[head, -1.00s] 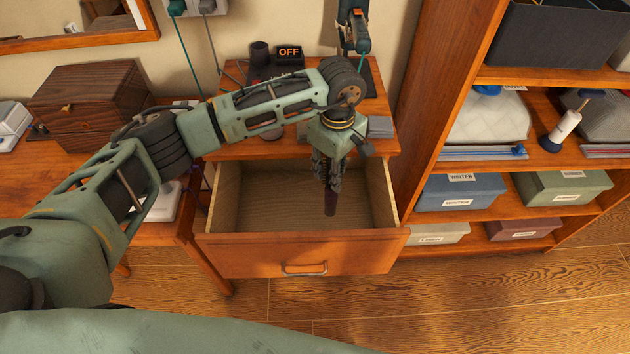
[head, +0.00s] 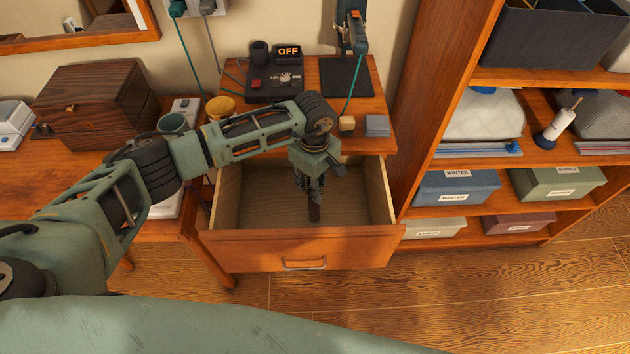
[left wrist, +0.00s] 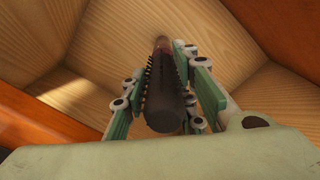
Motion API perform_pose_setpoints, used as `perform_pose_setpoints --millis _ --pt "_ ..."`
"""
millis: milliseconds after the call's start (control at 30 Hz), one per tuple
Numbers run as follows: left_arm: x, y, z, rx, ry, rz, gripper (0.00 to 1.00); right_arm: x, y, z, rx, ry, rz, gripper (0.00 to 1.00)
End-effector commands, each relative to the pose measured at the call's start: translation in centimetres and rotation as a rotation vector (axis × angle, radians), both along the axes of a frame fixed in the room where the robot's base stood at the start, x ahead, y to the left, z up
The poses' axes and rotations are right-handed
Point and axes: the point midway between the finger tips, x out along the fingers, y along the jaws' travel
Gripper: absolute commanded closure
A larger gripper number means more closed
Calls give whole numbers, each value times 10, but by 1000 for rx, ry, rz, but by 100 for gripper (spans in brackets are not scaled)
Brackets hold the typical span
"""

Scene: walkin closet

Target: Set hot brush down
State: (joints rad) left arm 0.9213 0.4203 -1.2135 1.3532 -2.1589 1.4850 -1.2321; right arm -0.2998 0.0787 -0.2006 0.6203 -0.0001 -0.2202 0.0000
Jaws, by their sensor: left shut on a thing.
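My left gripper (head: 313,190) reaches down into the open wooden drawer (head: 350,245). It is shut on the hot brush (head: 314,213), a dark barrel with bristles whose maroon end points down. In the left wrist view the brush (left wrist: 164,90) lies between the fingers (left wrist: 168,95), with the drawer's bare wooden inside (left wrist: 110,50) beyond it. The drawer looks empty otherwise. I cannot tell whether the brush's lower end touches the drawer floor. My right gripper is not in view.
A shelf with storage boxes (head: 458,188) stands close on the right.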

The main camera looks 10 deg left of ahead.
Motion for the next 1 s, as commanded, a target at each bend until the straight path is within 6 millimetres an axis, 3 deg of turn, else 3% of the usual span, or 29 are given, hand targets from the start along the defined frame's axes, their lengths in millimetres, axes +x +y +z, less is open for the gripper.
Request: perform_pose_setpoints --millis 67,100,267,733,1000 --pt "0 0 -3 0 -1 0 100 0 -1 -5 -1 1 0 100" --pt "0 0 -2 0 0 0 70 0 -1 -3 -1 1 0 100" --pt "0 0 -2 0 1 1 56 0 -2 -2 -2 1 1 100" --pt "1 0 7 0 -2 0 54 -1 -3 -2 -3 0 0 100" --pt "1 1 62 -1 -5 0 54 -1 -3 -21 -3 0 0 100"
